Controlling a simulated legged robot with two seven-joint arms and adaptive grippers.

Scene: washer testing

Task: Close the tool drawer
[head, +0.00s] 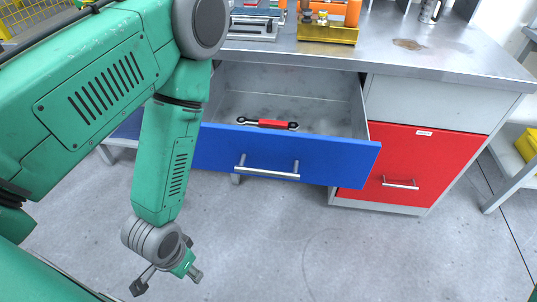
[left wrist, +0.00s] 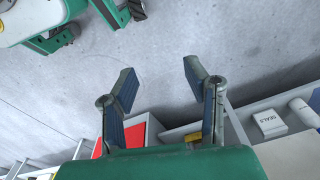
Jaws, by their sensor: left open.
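The blue-fronted tool drawer (head: 285,153) is pulled well out under the bench in the head view, with a silver bar handle (head: 267,174) on its front. A red and black wrench-like tool (head: 265,124) lies inside it. My left gripper (head: 168,283) is open and empty, low over the floor, in front of the drawer and to its left, apart from it. Its two spread fingers also show in the left wrist view (left wrist: 158,76), with nothing between them. Dark finger-like parts at the top of that view may be my right gripper; their state is unclear.
A closed red drawer (head: 415,158) with a handle is right of the blue one. The metal benchtop (head: 390,55) above holds a yellow tray (head: 328,33) and other equipment. A shelf with a yellow bin (head: 528,143) stands at the far right. The floor before the drawers is clear.

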